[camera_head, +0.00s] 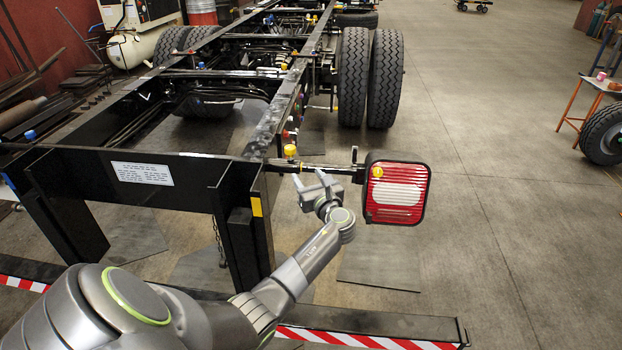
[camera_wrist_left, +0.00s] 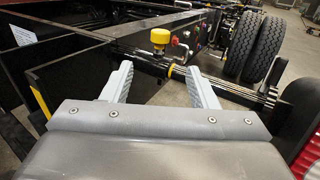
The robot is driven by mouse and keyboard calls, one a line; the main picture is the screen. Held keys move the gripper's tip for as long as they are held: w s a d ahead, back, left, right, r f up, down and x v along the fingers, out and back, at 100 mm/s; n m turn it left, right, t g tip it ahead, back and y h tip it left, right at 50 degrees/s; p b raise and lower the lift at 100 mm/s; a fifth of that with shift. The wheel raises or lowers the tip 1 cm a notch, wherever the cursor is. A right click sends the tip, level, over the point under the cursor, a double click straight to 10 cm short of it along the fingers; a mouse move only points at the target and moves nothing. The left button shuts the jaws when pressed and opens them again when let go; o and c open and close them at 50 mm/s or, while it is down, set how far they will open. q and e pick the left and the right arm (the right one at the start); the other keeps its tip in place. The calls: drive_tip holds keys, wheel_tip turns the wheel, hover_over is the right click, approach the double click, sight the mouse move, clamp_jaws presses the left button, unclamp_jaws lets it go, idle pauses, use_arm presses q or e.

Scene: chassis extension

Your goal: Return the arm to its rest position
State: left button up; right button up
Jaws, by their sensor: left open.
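My left gripper (camera_head: 313,187) is near the rear of the black truck chassis (camera_head: 80,172), just below the rod (camera_head: 315,167) that carries the red and white tail lamp (camera_head: 397,192). In the left wrist view my left gripper (camera_wrist_left: 157,84) has its two grey fingers apart, with nothing held between them. The rod (camera_wrist_left: 228,88) runs just beyond the fingertips, with a yellow ring on it. I cannot tell whether a finger touches it. A yellow cap (camera_head: 290,151) stands on the chassis end; it also shows in the left wrist view (camera_wrist_left: 159,39). My right gripper is not in view.
A striped bumper bar (camera_head: 365,333) crosses low in front. Large double tyres (camera_head: 370,77) stand beyond the lamp. An orange-legged table (camera_head: 572,115) and a loose tyre (camera_head: 603,134) are at the right. The concrete floor (camera_head: 490,130) between is clear.

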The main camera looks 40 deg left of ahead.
use_arm(q)
drive_tip(key=shift+f, duration=0.1)
idle(0.3)
drive_tip(key=s+d+f+n+g+h, duration=0.1)
drive_tip(key=s+d+f+n+h, duration=0.15)
drive_tip(key=s+f, duration=0.65)
drive_tip(key=s+d+f+n+g+h, duration=0.1)
drive_tip(key=s+f+n+h, duration=0.25)
drive_tip(key=f, duration=1.15)
drive_tip(key=s+d+f+n+g+h, duration=0.25)
drive_tip(key=s+f, duration=0.35)
drive_tip(key=f, duration=0.6)
drive_tip(key=s+d+f+n+g+h, duration=0.1)
drive_tip(key=s+f+n, duration=0.4)
drive_tip(key=s, duration=0.7)
drive_tip(key=s+d+f+n+g+h, duration=0.1)
drive_tip(key=s+d+f+n+h, duration=0.2)
drive_tip(key=s, duration=0.9)
drive_tip(key=s+d+f+n+g+h, duration=0.1)
drive_tip(key=s+d+f+n+h, duration=0.1)
drive_tip(key=s+d+f+n, duration=0.3)
drive_tip(key=s+f+n, duration=0.3)
drive_tip(key=s, duration=0.4)
drive_tip(key=shift+s+d+f, duration=0.2)
drive_tip(key=shift+s, duration=0.2)
